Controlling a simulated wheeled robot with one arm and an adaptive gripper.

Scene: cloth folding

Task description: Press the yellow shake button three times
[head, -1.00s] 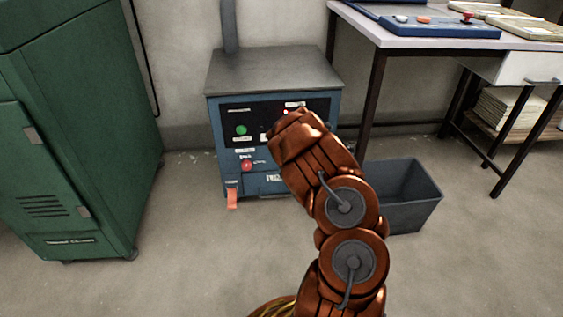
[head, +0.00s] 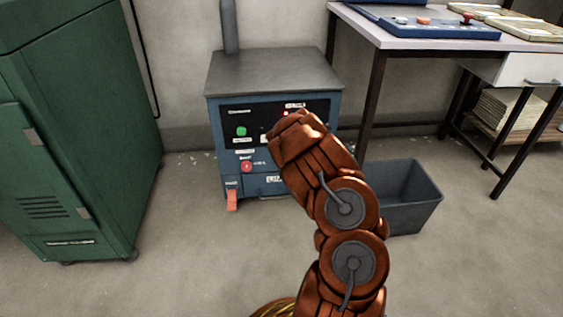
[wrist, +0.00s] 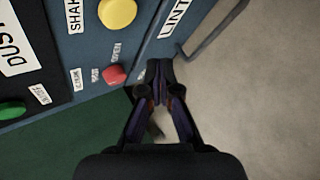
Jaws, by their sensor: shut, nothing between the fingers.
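The yellow shake button (wrist: 117,12) is round and sits on the machine's blue front in the wrist view, at the top, beside a label reading "SHAK". In the head view my arm hides it. My gripper (wrist: 158,70) is shut and empty in the wrist view, its fingertips below and to the right of the yellow button and right of a red button (wrist: 114,75). It looks apart from the yellow button; whether the tips touch the panel I cannot tell. In the head view my gripper is hidden behind my arm.
A green cabinet (head: 80,130) stands left. A dark bin (head: 415,195) and a table (head: 400,40) stand right. Open floor lies between cabinet and machine.

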